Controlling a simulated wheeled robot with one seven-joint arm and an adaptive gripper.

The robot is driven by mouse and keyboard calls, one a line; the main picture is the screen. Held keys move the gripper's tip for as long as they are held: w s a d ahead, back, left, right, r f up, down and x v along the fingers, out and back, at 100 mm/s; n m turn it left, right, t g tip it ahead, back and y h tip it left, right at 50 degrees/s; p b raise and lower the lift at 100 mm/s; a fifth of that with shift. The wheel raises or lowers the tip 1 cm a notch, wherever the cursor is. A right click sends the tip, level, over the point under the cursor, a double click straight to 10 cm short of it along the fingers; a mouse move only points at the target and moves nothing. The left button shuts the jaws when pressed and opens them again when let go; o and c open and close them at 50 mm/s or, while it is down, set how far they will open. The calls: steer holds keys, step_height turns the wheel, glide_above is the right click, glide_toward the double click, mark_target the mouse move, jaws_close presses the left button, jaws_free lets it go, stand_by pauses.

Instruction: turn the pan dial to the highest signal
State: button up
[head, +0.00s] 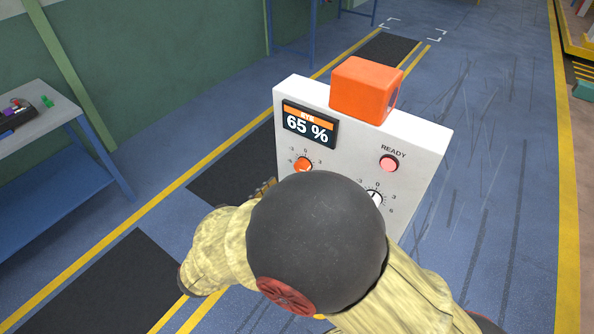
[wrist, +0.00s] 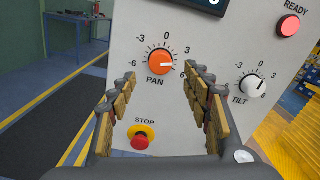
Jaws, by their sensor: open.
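The orange pan dial (wrist: 160,62) sits on a white panel (wrist: 205,45), its white mark pointing right, between 3 and 6. In the head view the pan dial (head: 302,164) shows below a display (head: 309,124) that reads "EYE 65 %". My gripper (wrist: 161,79) is open, with its fingers pointing at the panel, one on each side of the dial's lower part. Whether a finger touches the dial, I cannot tell. In the head view my arm hides most of the gripper and the lower panel.
A black-and-white tilt dial (wrist: 254,88) is right of the pan dial. A red stop button (wrist: 140,139) is below it. A red READY lamp (wrist: 288,26) is at the upper right. An orange box (head: 364,89) tops the panel. A table (head: 45,118) stands at left.

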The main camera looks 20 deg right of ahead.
steer(key=b+x, duration=0.1)
steer(key=x, duration=0.6)
steer(key=shift+d, duration=0.25)
steer(key=shift+w, duration=0.15)
steer(key=c, duration=0.3)
steer(key=c, duration=0.8)
steer(key=shift+c, duration=0.3)
